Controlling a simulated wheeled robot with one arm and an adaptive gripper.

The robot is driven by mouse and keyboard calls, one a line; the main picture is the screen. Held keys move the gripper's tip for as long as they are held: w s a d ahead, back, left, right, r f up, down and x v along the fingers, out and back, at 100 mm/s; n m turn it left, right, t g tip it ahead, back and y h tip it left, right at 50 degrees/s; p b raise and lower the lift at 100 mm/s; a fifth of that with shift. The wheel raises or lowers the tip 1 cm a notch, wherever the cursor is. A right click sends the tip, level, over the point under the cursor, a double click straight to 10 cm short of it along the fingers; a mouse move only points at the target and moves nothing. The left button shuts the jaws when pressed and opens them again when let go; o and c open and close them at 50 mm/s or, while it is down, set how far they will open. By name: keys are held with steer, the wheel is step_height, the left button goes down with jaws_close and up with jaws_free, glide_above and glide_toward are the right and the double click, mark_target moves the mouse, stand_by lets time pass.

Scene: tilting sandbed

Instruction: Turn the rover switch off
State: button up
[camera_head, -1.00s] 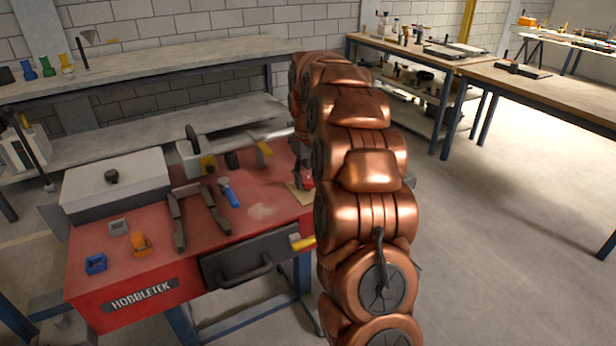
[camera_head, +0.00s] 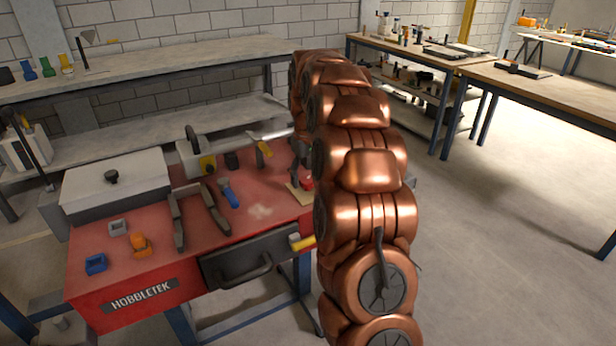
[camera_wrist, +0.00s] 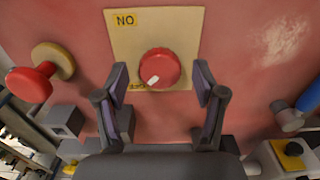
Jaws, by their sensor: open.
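The rover switch, a round red knob (camera_wrist: 159,68) with a white mark, sits on a pale yellow plate (camera_wrist: 182,25) in the wrist view. The plate has a label (camera_wrist: 125,20) reading "NO" at its upper left and a smaller label (camera_wrist: 137,87) at the knob's lower left, too small to read surely. The white mark lies on the knob's lower-left part. My gripper (camera_wrist: 162,82) is open, its fingertips on either side of the knob with a gap at each side. In the head view the red knob (camera_head: 308,182) is partly hidden by my copper arm.
The red bench (camera_head: 200,265) has a front drawer (camera_head: 250,258). A red knob on a yellowish base (camera_wrist: 40,75) stands left of the plate in the wrist view.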

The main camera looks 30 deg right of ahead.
mark_target(307, 179)
step_height(307, 179, up, 12)
steer(key=shift+f, duration=0.2)
stand_by(0.4)
steer(key=shift+a, duration=0.1)
stand_by(0.5)
